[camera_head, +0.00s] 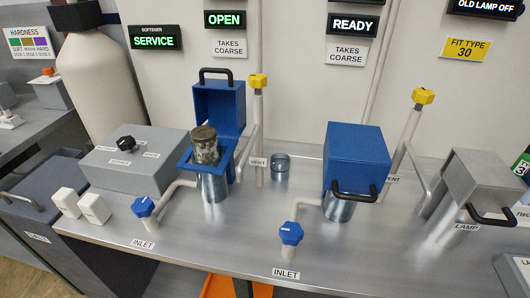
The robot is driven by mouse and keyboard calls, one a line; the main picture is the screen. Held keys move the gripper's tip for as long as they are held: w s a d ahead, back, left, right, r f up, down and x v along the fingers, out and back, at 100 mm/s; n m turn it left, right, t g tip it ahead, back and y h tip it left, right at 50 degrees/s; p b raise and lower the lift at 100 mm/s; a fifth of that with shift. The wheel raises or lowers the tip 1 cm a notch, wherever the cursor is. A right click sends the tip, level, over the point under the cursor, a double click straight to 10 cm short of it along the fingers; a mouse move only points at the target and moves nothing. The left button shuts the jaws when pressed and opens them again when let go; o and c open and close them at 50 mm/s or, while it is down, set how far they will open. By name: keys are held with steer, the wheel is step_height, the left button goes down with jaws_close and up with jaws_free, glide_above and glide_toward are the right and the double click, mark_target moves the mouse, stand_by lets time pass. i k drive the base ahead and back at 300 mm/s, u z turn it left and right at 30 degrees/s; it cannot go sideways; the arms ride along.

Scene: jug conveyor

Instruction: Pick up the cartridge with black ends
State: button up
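A cartridge (205,150) with a dark grey-brown top end stands upright in the open left housing (213,188). Its lower part is hidden inside the housing. I cannot tell its lower end's colour. The housing's blue lid (219,106) is swung up behind it, with a black handle on top. A sign above reads OPEN, TAKES COARSE. My gripper is not in view.
The right housing has a shut blue lid (357,155) under a READY sign. Blue inlet valves (143,207) and (291,233), yellow-topped vent pipes (258,120), a small clear blue-grey cup (280,167) and a grey lamp box (484,178) stand around. Bare bench shows in front.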

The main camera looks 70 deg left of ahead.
mark_target(204, 140)
steer(key=z, duration=0.1)
steer(key=k, duration=1.45)
steer(key=u, duration=1.45)
steer(key=i, duration=0.25)
steer(key=u, duration=0.2)
